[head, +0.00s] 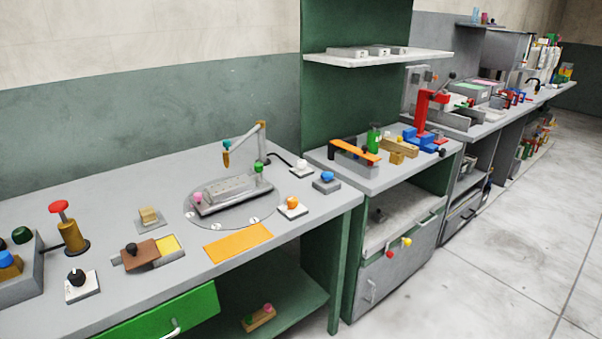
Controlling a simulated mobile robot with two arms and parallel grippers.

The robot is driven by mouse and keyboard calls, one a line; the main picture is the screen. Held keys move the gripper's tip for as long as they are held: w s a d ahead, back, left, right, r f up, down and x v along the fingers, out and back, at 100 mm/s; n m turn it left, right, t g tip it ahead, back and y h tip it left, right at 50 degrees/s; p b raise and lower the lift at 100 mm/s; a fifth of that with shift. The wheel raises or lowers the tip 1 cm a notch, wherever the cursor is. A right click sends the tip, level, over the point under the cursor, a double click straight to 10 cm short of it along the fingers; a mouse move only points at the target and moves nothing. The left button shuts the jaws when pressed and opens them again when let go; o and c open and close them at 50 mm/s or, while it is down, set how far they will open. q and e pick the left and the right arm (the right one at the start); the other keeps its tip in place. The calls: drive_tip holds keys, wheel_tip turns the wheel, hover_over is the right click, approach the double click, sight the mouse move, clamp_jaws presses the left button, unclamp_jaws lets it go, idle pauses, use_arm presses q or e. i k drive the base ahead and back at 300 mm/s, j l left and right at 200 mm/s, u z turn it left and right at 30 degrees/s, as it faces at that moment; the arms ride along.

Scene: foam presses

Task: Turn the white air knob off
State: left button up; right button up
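A small white knob (301,164) sits on a pale square base near the back right of the grey workbench, beside the jointed arm fixture. It is the only white knob I can make out, and its on or off position is too small to tell. Neither of my grippers is in view.
On the workbench (125,199) a blue knob (327,176) and an orange knob (292,202) stand close to the white knob. A grey block fixture (233,193) lies on a round plate to its left. A green drawer (160,318) is below. Open floor (480,260) lies to the right.

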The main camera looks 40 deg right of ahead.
sight(302, 163)
drive_tip(key=i+l, duration=0.25)
drive_tip(key=l, duration=0.2)
drive_tip(key=i+l+z, duration=0.1)
drive_tip(key=i+l, duration=0.15)
drive_tip(key=l, duration=0.2)
drive_tip(key=i+l, duration=0.3)
drive_tip(key=l+z, duration=0.05)
drive_tip(key=l, duration=0.1)
